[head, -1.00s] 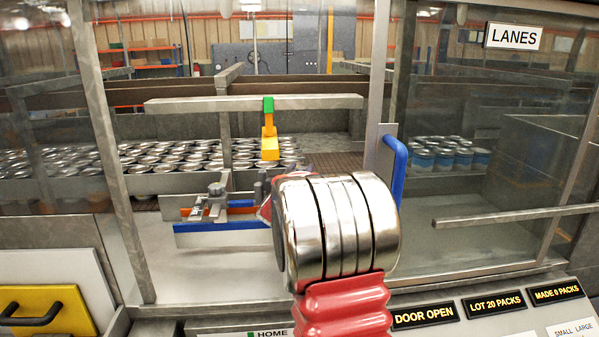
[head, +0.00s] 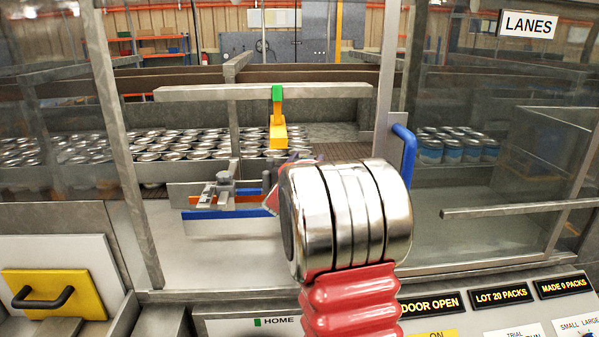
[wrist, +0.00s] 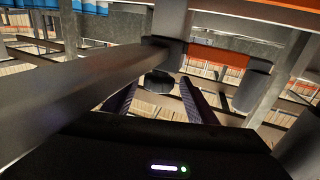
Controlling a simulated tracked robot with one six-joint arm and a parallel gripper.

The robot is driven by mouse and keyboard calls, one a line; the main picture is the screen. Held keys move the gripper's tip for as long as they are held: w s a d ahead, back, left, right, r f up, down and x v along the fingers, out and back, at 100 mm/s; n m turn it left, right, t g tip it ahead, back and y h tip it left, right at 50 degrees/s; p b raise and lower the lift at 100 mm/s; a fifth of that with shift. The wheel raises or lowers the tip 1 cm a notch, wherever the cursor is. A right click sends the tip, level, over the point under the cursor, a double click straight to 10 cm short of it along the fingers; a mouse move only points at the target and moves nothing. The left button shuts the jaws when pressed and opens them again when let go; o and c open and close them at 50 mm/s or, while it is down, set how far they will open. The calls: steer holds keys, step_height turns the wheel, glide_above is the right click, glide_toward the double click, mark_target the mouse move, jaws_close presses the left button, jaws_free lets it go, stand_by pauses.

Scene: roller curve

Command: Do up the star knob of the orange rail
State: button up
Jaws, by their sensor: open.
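In the wrist view, a dark star knob (wrist: 158,82) lies just beyond and between the tips of my gripper (wrist: 158,92). The two dark fingers are apart with nothing held between them. I cannot tell whether the knob is partly between the fingertips. An orange rail (wrist: 217,56) runs right of the knob. In the head view, the orange rail (head: 207,196) shows in part above a blue rail (head: 236,213), inside the open doorway. A grey knob (head: 224,178) stands over the left part of the rails. My silver and red arm hides my gripper and the rails' right end.
A blue door handle (head: 406,158) stands right of my arm. A yellow and green hanging piece (head: 277,120) is above the rails on a grey crossbar (head: 330,91). Several cans (head: 150,147) stand behind. The pale floor left of my arm is clear.

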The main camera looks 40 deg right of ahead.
steer(key=v, duration=1.3)
steer(key=shift+w, duration=0.1)
steer(key=shift+a, duration=0.1)
